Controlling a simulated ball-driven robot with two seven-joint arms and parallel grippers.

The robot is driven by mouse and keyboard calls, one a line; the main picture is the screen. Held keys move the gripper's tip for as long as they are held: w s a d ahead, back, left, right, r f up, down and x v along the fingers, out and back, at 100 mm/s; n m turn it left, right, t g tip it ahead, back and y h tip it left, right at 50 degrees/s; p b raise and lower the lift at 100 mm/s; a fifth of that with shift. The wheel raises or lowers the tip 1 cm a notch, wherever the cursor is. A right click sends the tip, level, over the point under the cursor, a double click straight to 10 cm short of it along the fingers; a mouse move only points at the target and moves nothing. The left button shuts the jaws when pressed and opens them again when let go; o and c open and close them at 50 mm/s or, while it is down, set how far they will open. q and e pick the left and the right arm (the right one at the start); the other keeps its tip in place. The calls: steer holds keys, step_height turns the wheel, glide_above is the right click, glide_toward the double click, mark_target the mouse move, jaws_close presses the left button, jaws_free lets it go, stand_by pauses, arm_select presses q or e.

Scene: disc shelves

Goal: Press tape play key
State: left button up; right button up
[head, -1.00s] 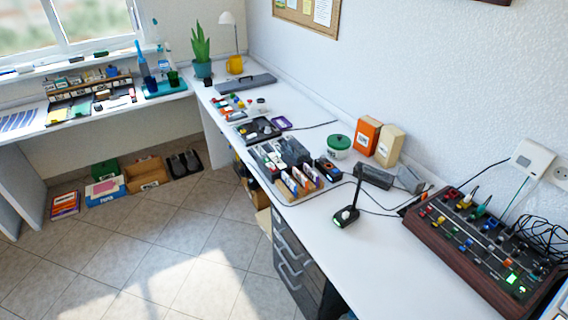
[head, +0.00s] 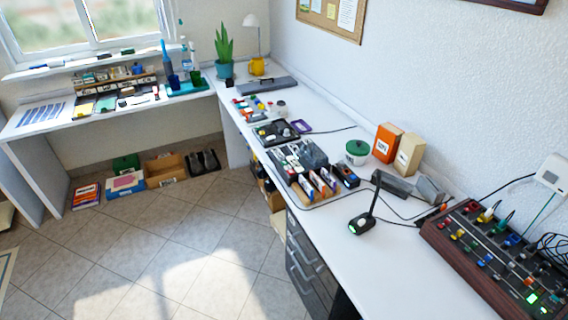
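No key that I can make out as a tape play key shows. A dark device (head: 311,152) with pale parts beside it lies on the long white desk (head: 345,266); it is too small to tell whether it is a tape player. A small dark box (head: 346,175) sits to its right, also too small to read. A wood-sided control panel (head: 488,262) with coloured knobs and green lit buttons stands at the right, cut off by the picture edge. Neither of my grippers is in view.
A desk microphone (head: 365,217), a green-lidded tub (head: 357,151), an orange box (head: 386,142) and a beige box (head: 408,153) stand on the desk. Drawers (head: 306,262) are below it. The tiled floor (head: 160,245) is clear at the left front.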

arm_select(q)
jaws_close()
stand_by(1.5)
